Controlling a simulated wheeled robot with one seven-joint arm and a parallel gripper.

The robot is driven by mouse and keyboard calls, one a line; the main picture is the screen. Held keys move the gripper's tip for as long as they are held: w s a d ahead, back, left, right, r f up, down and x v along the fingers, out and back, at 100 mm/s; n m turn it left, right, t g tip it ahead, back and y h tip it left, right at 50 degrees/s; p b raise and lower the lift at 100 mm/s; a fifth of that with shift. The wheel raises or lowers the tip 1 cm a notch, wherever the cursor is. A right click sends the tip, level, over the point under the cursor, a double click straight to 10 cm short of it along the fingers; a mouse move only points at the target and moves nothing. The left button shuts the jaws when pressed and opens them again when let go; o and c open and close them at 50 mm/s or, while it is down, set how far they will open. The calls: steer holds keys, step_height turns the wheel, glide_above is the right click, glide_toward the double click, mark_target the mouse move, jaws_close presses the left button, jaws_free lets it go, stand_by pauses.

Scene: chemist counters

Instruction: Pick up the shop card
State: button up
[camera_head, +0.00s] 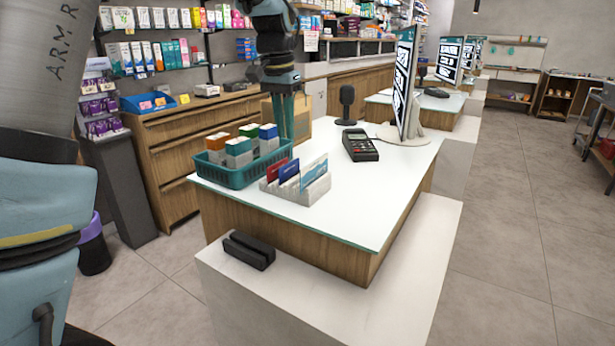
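A pale stepped card holder (305,193) stands near the front of the white counter. It holds a red card (276,169), a dark blue card (289,171) and a light blue and white card (313,172). Which of them is the shop card I cannot tell. My gripper (287,138) points down just behind the teal basket, above and behind the card holder, apart from the cards. Its fingers look close together from this angle, and their tips are partly hidden behind the basket's boxes. I see nothing held.
The teal basket (236,178) with several small boxes stands left of the card holder. A card terminal (360,145), a black microphone-like stand (346,104) and a monitor (403,84) stand behind. A black block (249,250) lies on the lower ledge. The counter's right front is clear.

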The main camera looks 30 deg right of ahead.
mark_target(289, 166)
steer(key=shift+w+d+f+p, duration=0.15)
steer(key=shift+f+p, duration=0.35)
steer(key=shift+f, duration=1.2)
steer(key=shift+w+d+f+p, duration=0.15)
steer(key=shift+f+p, duration=0.35)
steer(key=shift+f, duration=1.2)
steer(key=shift+w+d+f+p, duration=0.15)
steer(key=shift+f+p, duration=0.35)
steer(key=shift+f, duration=1.2)
steer(key=shift+s, duration=0.1)
steer(key=shift+f, duration=0.1)
jaws_close()
